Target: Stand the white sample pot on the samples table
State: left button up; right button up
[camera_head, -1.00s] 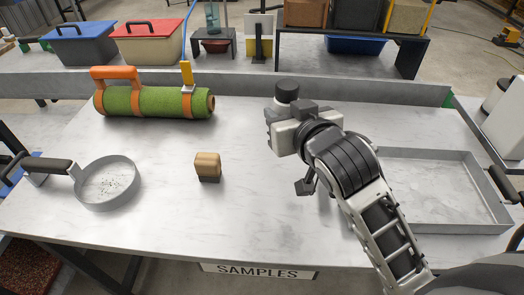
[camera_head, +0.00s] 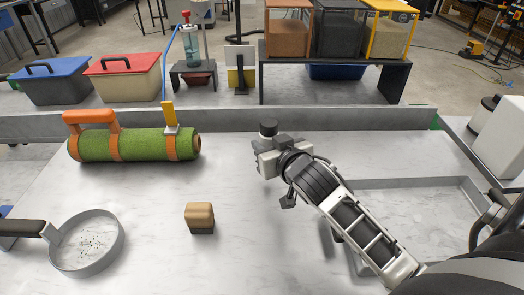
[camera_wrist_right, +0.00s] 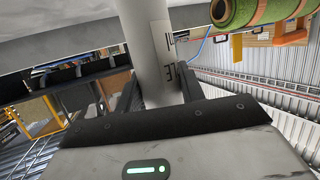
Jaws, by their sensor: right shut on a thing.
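My right gripper (camera_head: 268,150) is shut on the white sample pot, holding it above the light marble table (camera_head: 140,195). In the head view only the pot's black cap (camera_head: 268,129) shows clearly, above the gripper; the rest is hidden behind the gripper. In the right wrist view the pot (camera_wrist_right: 150,50) is a white cylinder with dark lettering, between the two dark fingers (camera_wrist_right: 155,92). I cannot tell how high its base is above the table. My left gripper is not in view.
A green turf roll (camera_head: 140,146) with orange straps lies back left. A wooden block (camera_head: 200,212) stands front centre, a round sieve (camera_head: 118,245) front left. A shallow grey tray (camera_head: 410,184) lies right, under my arm. A raised ledge (camera_head: 350,118) runs behind. The table between block and gripper is clear.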

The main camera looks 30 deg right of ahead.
jog(key=f, duration=0.3)
jog(key=shift+w+d, duration=0.1)
jog(key=shift+w, duration=0.1)
jog(key=shift+s+f, duration=0.1)
jog(key=shift+f, duration=0.05)
jog(key=shift+f, duration=0.15)
jog(key=o, duration=1)
jog(key=shift+s+r, duration=0.1)
jog(key=shift+r, duration=0.1)
jog(key=b+v, duration=0.1)
jog(key=v, duration=1)
jog(key=shift+s+r, duration=0.1)
jog(key=shift+s, duration=0.25)
